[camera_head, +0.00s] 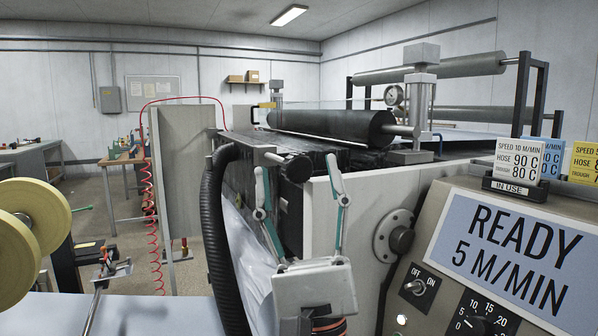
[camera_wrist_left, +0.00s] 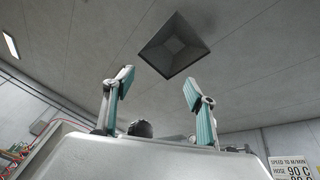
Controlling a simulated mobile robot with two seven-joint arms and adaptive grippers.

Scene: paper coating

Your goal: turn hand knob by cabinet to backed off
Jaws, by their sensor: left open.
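My left gripper (camera_head: 298,180) points upward in front of the coating machine, its two teal-lined fingers spread wide with nothing held. In the left wrist view the open fingers (camera_wrist_left: 157,88) reach up toward the ceiling. A dark round knob (camera_head: 299,167) at the end of a short bar shows between the fingertips in the head view; I cannot tell the depth gap. A dark rounded thing (camera_wrist_left: 140,129) shows low between the fingers in the wrist view. Another black knob (camera_head: 402,240) sits on a round grey flange on the cabinet (camera_head: 440,225) side, right of the gripper. My right gripper is not in view.
A control panel (camera_head: 510,250) reading READY 5 M/MIN stands at the right, with signs above it. A black corrugated hose (camera_head: 213,220) runs down left of the gripper. The dark roller (camera_head: 335,124) lies behind. Yellow rolls (camera_head: 30,230) stand at far left.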

